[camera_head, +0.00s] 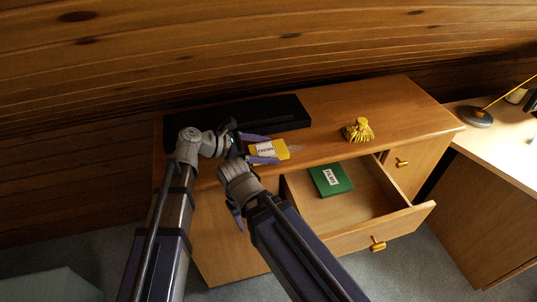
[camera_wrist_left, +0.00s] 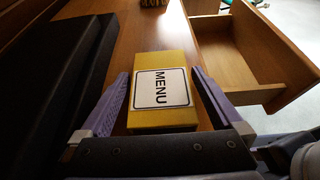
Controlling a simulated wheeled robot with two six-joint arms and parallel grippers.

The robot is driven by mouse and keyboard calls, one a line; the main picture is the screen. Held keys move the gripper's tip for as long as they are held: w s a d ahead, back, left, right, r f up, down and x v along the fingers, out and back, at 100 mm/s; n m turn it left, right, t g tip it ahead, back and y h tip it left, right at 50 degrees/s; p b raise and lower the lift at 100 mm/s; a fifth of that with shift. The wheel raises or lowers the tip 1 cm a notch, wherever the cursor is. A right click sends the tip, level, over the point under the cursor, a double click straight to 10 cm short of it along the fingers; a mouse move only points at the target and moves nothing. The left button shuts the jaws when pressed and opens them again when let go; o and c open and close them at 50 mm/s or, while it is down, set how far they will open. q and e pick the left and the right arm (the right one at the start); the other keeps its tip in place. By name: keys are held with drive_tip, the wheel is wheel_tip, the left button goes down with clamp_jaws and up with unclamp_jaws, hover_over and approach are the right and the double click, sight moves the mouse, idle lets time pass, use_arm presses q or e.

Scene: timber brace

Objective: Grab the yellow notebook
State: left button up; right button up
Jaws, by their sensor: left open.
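The yellow notebook (camera_head: 283,148), with a white MENU label, lies on the cabinet top near its front edge. In the left wrist view the notebook (camera_wrist_left: 160,118) lies lengthwise between the two purple fingers. My left gripper (camera_head: 268,150) is open, with one finger on each side of the notebook; slim gaps show, at least near the fingertips. In the left wrist view its fingers (camera_wrist_left: 160,77) reach along the notebook's sides. My right gripper (camera_head: 237,208) hangs in front of the cabinet, below the notebook; its jaws are mostly hidden.
A black flat object (camera_head: 270,110) lies along the back left of the cabinet top. A yellow tassel-like object (camera_head: 358,130) stands to the right. The open drawer (camera_head: 375,205) below holds a green book (camera_head: 331,179). A desk (camera_head: 510,140) with a lamp stands at far right.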

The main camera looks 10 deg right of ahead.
use_arm(q)
drive_tip(key=shift+c, duration=0.4)
drive_tip(key=c, duration=1)
drive_tip(key=shift+r, duration=0.25)
drive_tip(key=shift+c, duration=0.2)
